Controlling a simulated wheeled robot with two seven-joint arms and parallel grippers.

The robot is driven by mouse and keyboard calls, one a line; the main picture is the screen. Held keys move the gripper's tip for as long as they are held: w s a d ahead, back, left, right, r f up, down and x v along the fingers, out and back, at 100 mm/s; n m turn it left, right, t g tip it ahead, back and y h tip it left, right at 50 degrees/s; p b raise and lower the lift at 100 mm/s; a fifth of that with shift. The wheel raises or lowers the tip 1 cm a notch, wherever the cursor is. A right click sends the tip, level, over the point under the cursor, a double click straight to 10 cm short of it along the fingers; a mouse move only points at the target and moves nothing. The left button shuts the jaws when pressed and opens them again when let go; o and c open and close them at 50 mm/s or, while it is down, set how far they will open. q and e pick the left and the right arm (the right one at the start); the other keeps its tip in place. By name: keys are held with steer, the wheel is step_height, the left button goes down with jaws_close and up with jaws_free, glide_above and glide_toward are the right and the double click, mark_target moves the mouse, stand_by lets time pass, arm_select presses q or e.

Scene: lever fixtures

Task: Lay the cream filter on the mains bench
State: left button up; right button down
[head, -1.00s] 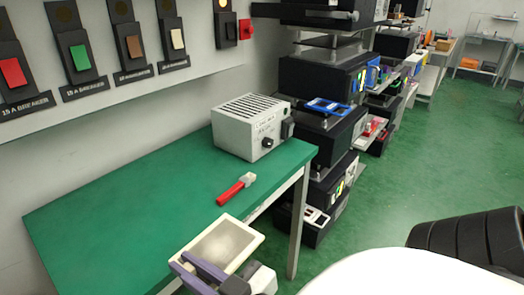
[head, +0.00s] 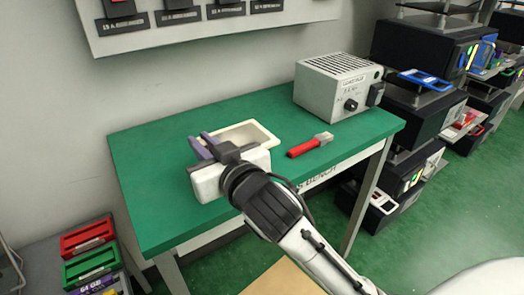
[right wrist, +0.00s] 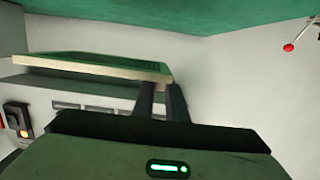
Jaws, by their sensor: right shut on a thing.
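The cream filter (head: 268,129) is a shallow rectangular tray with a pale frame. It shows over the left-middle of the green mains bench (head: 150,195). My right gripper (head: 206,146), with purple-grey fingers, is shut on the filter's near left side and partly hides it. In the right wrist view the filter (right wrist: 95,66) appears nearly edge-on, with its end at the dark fingers (right wrist: 161,97). I cannot tell whether it touches the bench top. My left gripper is not in view.
A red-handled tool (head: 310,145) lies on the bench just right of the filter. A grey vented box (head: 335,90) stands at the bench's right end. A wall panel (head: 210,28) holds breakers above. Bare bench top lies left of the filter.

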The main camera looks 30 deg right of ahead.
step_height(320, 180, down, 4)
steer(key=shift+f+b, duration=0.15)
steer(key=shift+b, duration=0.3)
steer(key=shift+f+b, duration=0.6)
steer(key=shift+f, duration=1.95)
steer(key=shift+f, duration=0.1)
steer(key=c, duration=1.8)
jaws_free()
steer(key=shift+o, duration=0.2)
